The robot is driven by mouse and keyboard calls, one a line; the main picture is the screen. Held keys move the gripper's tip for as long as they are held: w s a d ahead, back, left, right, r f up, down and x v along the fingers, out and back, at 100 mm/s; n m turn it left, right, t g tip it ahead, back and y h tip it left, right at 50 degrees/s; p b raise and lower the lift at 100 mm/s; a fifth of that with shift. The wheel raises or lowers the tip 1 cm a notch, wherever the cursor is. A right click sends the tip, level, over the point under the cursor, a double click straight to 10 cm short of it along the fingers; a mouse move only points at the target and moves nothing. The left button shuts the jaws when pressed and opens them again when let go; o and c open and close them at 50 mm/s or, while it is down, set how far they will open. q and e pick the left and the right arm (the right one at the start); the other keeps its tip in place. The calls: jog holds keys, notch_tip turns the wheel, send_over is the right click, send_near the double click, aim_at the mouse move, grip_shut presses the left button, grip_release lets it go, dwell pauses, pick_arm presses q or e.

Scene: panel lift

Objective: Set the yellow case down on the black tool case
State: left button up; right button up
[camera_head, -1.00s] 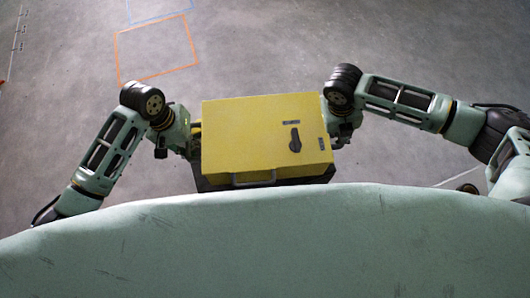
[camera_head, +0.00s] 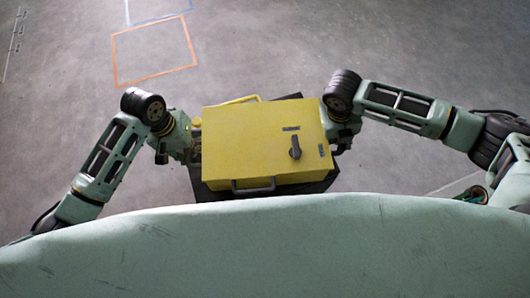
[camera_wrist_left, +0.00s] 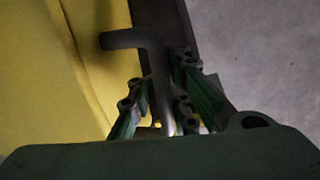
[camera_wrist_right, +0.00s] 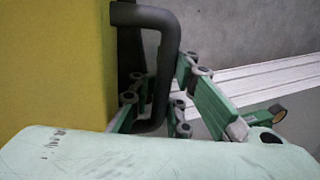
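The yellow case (camera_head: 255,150) is level between my two arms in the head view, with a dark knob on top and a front handle. The black tool case (camera_head: 203,189) is beneath it, mostly hidden, showing at the front left, right and back. I cannot tell whether the two touch. My left gripper (camera_head: 192,143) is at the yellow case's left side; its fingers (camera_wrist_left: 160,100) close around a dark side handle (camera_wrist_left: 125,40). My right gripper (camera_head: 328,128) is at the right side; its fingers (camera_wrist_right: 158,98) close around the other handle (camera_wrist_right: 168,40).
A yellow bar (camera_head: 238,101) shows behind the yellow case. An orange outline (camera_head: 155,84) and part of a blue one (camera_head: 160,18) mark the floor farther back. The grey floor around is clear. A pale ribbed strip (camera_wrist_right: 265,82) shows in the right wrist view.

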pick_arm(q)
jog(key=o, duration=0.4)
jog(key=shift+r, duration=0.2)
